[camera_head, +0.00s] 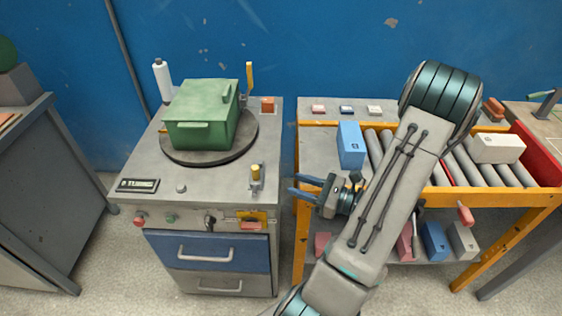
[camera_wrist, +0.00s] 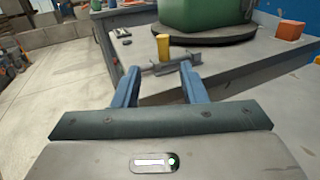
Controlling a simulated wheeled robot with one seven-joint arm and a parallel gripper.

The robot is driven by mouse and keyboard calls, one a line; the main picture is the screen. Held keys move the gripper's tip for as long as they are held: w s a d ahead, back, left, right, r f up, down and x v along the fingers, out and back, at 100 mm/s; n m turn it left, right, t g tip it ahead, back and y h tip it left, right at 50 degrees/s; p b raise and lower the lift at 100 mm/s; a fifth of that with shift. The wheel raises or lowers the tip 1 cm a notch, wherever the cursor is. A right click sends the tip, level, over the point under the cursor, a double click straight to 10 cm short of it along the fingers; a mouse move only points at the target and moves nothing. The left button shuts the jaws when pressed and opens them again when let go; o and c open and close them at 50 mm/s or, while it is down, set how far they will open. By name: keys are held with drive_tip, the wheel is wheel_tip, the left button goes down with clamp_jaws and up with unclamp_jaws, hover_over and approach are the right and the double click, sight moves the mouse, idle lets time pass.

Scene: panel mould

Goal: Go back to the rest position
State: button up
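My gripper (camera_head: 304,187) is in front of the gap between the grey machine cabinet (camera_head: 262,150) and the roller table (camera_head: 308,142), its blue fingers pointing left toward the cabinet. In the wrist view the two blue fingers (camera_wrist: 158,88) are apart with nothing held between them. Beyond the fingertips stands a small latch with a yellow knob (camera_head: 256,172), on the cabinet top near its right front; it also shows in the wrist view (camera_wrist: 163,48). The fingers look clear of it. My arm reaches up and bends over the roller table.
A green box (camera_head: 203,110) sits on a dark turntable (camera_head: 180,157) on the cabinet. A blue block (camera_head: 350,145) stands beside the rollers, and a white block (camera_head: 498,148) lies on them. Several blocks sit on the lower shelf. Open floor shows left of the cabinet.

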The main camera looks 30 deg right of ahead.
drive_tip(key=s+a+r+n+g+p, duration=0.1)
drive_tip(key=s+a+r+n+g, duration=0.15)
drive_tip(key=a+n+g, duration=0.5)
drive_tip(key=s+a+r+n+g+p, duration=0.1)
drive_tip(key=a+r+n+g, duration=0.3)
drive_tip(key=a+n+g, duration=0.4)
drive_tip(key=s+a+r+n+t+h+p, duration=0.1)
drive_tip(key=s+a+r+n+t+h, duration=0.2)
drive_tip(key=r+n+h, duration=0.6)
drive_tip(key=n+h, duration=0.1)
drive_tip(key=n, duration=0.3)
drive_tip(key=shift+a+r, duration=0.25)
drive_tip(key=shift+a, duration=0.1)
